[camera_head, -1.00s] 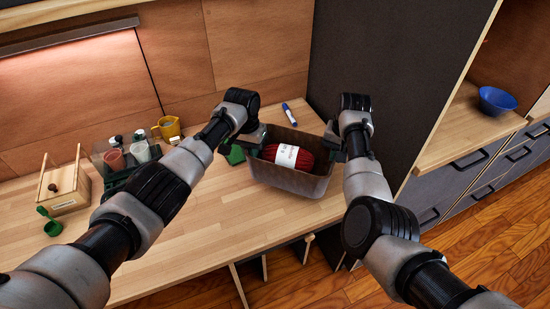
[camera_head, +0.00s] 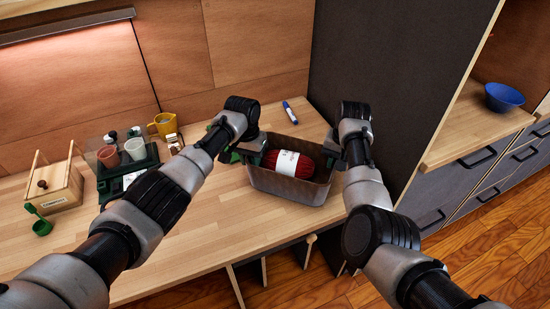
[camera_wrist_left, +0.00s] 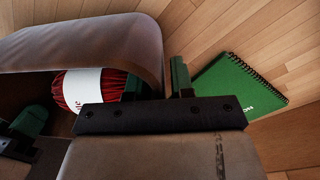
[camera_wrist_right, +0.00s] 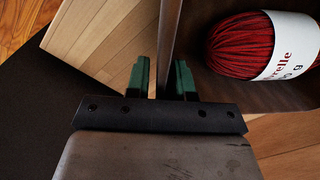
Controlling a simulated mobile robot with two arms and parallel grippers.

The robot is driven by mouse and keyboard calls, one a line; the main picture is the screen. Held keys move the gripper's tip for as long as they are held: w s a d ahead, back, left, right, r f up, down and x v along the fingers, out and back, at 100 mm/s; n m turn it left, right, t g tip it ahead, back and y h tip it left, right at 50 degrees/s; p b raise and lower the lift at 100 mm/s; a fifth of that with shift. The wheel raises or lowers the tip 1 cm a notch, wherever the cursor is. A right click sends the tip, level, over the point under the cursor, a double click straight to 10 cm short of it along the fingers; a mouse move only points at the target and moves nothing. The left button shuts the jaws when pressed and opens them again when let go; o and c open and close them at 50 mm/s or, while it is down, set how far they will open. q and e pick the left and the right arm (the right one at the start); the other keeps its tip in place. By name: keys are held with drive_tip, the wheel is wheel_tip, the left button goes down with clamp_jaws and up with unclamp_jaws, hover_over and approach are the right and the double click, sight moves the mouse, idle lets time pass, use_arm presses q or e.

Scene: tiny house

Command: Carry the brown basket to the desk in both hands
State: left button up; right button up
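The brown basket (camera_head: 292,185), a grey-brown open box with a red yarn ball (camera_head: 312,163) inside, is at the desk's front right. I cannot tell whether its base touches the desk (camera_head: 190,236). My left gripper (camera_head: 248,152) is at its left end; in the left wrist view its green fingers (camera_wrist_left: 160,85) straddle the basket wall (camera_wrist_left: 95,42). My right gripper (camera_head: 345,152) is at its right end; in the right wrist view its fingers (camera_wrist_right: 161,80) straddle the thin wall (camera_wrist_right: 169,35). Both look shut on the walls.
A green notebook (camera_wrist_left: 235,87) lies beside the basket's left end. A marker (camera_head: 290,113) lies behind it. A tray with cups (camera_head: 130,172), a yellow mug (camera_head: 164,125) and a wooden box (camera_head: 60,187) stand left. A dark panel (camera_head: 385,70) rises close on the right.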

use_arm(q)
drive_tip(key=shift+o, duration=0.7)
use_arm(e)
drive_tip(key=shift+o, duration=0.7)
use_arm(q)
drive_tip(key=shift+r, duration=0.1)
use_arm(e)
drive_tip(key=shift+r, duration=0.2)
use_arm(q)
wheel_tip(320, 180, up, 12)
drive_tip(key=shift+a, duration=0.4)
use_arm(e)
wheel_tip(320, 180, up, 12)
drive_tip(key=shift+d+f, duration=0.15)
drive_tip(key=shift+d, duration=0.25)
use_arm(q)
drive_tip(key=shift+w, duration=0.1)
use_arm(e)
drive_tip(key=shift+s+f, duration=0.1)
drive_tip(key=shift+s, duration=0.05)
